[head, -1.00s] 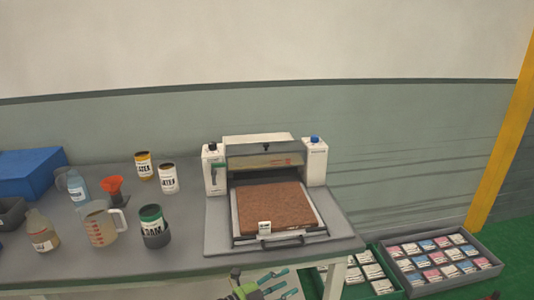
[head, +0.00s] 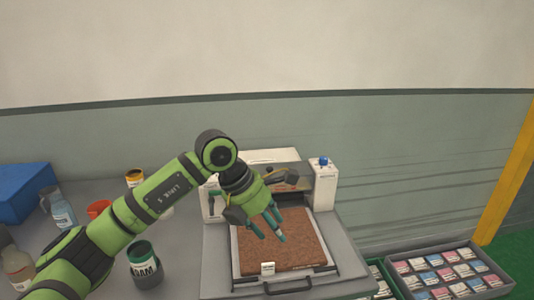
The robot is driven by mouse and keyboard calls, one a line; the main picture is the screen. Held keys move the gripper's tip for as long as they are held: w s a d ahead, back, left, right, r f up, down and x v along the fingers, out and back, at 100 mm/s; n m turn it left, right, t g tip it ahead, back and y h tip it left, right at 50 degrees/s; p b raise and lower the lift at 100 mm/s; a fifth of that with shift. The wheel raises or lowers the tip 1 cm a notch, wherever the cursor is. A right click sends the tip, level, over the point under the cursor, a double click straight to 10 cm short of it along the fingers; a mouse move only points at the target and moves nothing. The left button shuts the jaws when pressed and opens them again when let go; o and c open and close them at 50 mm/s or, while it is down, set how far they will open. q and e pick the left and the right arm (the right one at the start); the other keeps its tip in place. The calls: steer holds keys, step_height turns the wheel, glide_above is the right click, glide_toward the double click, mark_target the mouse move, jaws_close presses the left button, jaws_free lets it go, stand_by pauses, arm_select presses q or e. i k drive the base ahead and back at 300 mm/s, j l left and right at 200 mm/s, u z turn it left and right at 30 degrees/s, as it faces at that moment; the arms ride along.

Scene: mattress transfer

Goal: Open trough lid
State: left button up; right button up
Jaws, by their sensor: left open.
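A white and grey machine (head: 325,185) stands on the table, with a blue knob on its right post. A tray (head: 334,268) with a front handle holds a brown, rough-textured slab (head: 300,248) in front of it. The trough and lid appear to belong to the crossbar between the posts; I cannot tell them apart. My left gripper (head: 270,234) is open and empty, fingers pointing down over the slab. My left arm and gripper hide much of the crossbar and the left post. My right gripper is out of view.
A green-lidded jar (head: 145,265), a yellow-topped can (head: 135,178), an orange funnel (head: 98,209), a clear bottle (head: 60,212) and a blue box (head: 25,190) stand left on the table. A grey crate of packets (head: 450,268) is at lower right.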

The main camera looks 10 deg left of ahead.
mark_target(303, 168)
steer(key=i+j, duration=0.2)
steer(key=i, duration=0.3)
steer(key=i+j, duration=0.2)
steer(key=i, duration=0.3)
